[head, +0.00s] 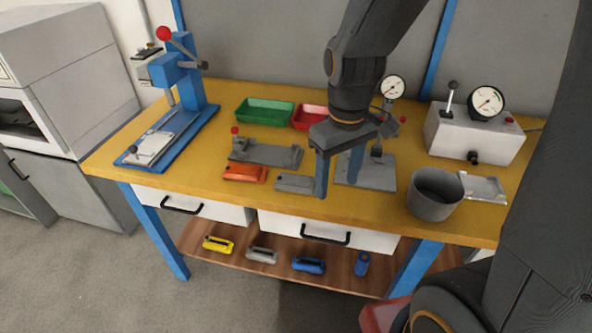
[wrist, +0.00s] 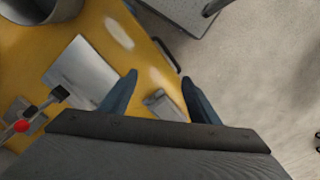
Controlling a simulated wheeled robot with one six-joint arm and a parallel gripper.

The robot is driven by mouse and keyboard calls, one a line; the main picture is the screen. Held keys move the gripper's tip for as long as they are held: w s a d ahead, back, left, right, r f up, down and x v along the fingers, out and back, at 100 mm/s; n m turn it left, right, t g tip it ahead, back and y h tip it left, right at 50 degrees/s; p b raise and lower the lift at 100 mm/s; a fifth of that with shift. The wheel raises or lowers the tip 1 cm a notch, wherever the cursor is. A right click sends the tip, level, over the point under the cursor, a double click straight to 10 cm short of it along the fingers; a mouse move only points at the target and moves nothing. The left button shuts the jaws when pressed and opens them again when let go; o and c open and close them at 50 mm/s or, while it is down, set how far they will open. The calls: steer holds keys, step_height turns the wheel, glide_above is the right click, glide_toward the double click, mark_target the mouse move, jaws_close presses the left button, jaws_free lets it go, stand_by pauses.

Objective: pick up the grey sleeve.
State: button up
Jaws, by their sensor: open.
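The grey sleeve (head: 295,183) appears to be the small grey piece lying on the yellow bench near its front edge. Its right end is partly hidden by a finger of my gripper (head: 338,188). In the wrist view the grey sleeve (wrist: 163,104) shows between the two blue fingers, its lower part hidden by the gripper body. My gripper (wrist: 159,78) is open and empty, pointing down over the bench. In the head view it stands just right of the sleeve. I cannot tell whether a finger touches it.
An orange piece (head: 245,173) and a grey fixture (head: 270,154) lie left and behind. A gauge stand's base plate (head: 380,172) and a grey pot (head: 436,194) are to the right. Several coloured pieces, one grey (head: 262,255), lie on the lower shelf (head: 335,277).

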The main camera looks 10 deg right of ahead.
mark_target(295, 180)
steer(key=w+a+n+p, duration=0.1)
steer(key=w+a+n, duration=0.1)
steer(key=n, duration=0.1)
steer(key=w+a+r+n+p, duration=0.1)
steer(key=w+a+n, duration=0.2)
steer(key=w+a+n+p, duration=0.1)
steer(key=w+a+n, duration=0.1)
steer(key=w+n, duration=0.1)
steer(key=shift+w+a+r, duration=0.2)
steer(key=shift+w+r, duration=0.05)
steer(key=shift+r, duration=0.1)
steer(key=shift+w+a+f+p, duration=0.1)
steer(key=shift+a+f+p, duration=0.05)
steer(key=shift+f+p, duration=0.15)
steer(key=shift+w+f+p, duration=0.2)
steer(key=shift+f+p, duration=0.65)
steer(key=shift+f, duration=2.75)
steer(key=shift+c, duration=0.2)
steer(key=c, duration=0.8)
steer(key=shift+r, duration=0.1)
step_height(295, 180, up, 10)
steer(key=shift+f+b, duration=0.1)
steer(key=shift+b, duration=0.7)
